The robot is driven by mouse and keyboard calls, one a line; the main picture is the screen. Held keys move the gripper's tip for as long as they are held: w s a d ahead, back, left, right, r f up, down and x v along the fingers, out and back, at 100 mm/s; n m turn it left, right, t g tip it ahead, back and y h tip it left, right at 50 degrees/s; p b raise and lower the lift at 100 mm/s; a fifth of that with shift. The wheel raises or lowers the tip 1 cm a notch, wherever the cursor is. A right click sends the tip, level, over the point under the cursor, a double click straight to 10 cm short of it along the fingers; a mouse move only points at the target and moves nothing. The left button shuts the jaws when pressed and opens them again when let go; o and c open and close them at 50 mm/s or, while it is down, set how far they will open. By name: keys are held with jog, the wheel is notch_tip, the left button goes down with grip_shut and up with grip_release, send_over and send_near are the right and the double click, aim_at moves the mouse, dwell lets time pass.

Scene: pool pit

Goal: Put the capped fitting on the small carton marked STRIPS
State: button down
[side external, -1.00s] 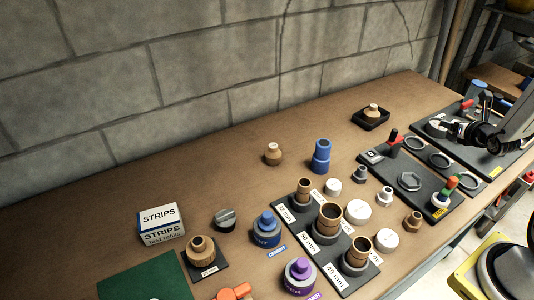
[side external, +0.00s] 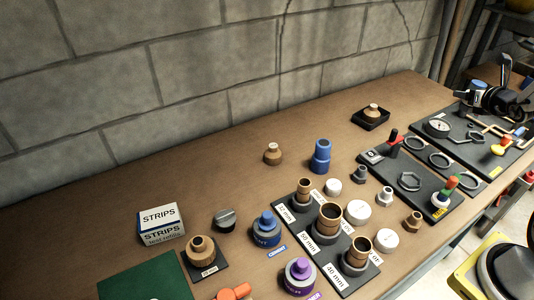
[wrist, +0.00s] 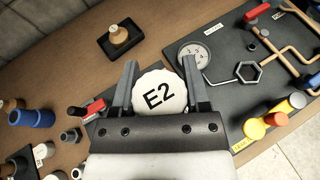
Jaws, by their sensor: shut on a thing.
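The small carton marked STRIPS (side external: 161,224) is a white and dark-blue box at the left of the bench in the side view, with its top bare. In the wrist view my gripper (wrist: 159,68) is shut on a piece with a white, scalloped round cap marked E2 (wrist: 160,93). This looks like the capped fitting; its body below the cap is hidden. In the side view I cannot make out the held piece clearly.
A gauge board (side external: 465,140) with pipes and valves lies below my gripper. Left of it are a panel with a red lever (side external: 393,141), a black tray (side external: 358,118), a blue cylinder (side external: 320,157) and several fittings. A wooden fitting (side external: 201,248) stands near the carton.

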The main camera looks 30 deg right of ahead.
jog(key=r, duration=0.4)
jog(key=shift+w+a+r, duration=0.2)
jog(key=w+a+n+t+y, duration=0.1)
jog(key=w+a+n+y, duration=0.35)
jog(key=w+a, duration=0.85)
jog(key=w+a+n+y, duration=0.3)
jog(key=a, duration=0.8)
jog(key=w+a+n+y, duration=0.2)
jog(key=w+a+y, duration=0.1)
jog(key=a, duration=0.8)
jog(key=s+a+n+g+y, duration=0.2)
jog(key=s+a+n, duration=0.15)
jog(key=a, duration=0.95)
jog(key=s+a+n+g+y, duration=0.2)
jog(key=s+a+g+y, duration=0.15)
jog(key=a, duration=0.85)
jog(key=s+a+n+g+y, duration=0.2)
jog(key=s+a+n, duration=0.15)
jog(key=a, duration=0.95)
jog(key=shift+m+t, duration=0.25)
jog(key=shift+t, duration=0.1)
jog(key=f, duration=0.5)
jog(key=shift+s+a+f, duration=0.1)
jog(key=shift+s, duration=0.25)
jog(key=shift+w+a, duration=0.1)
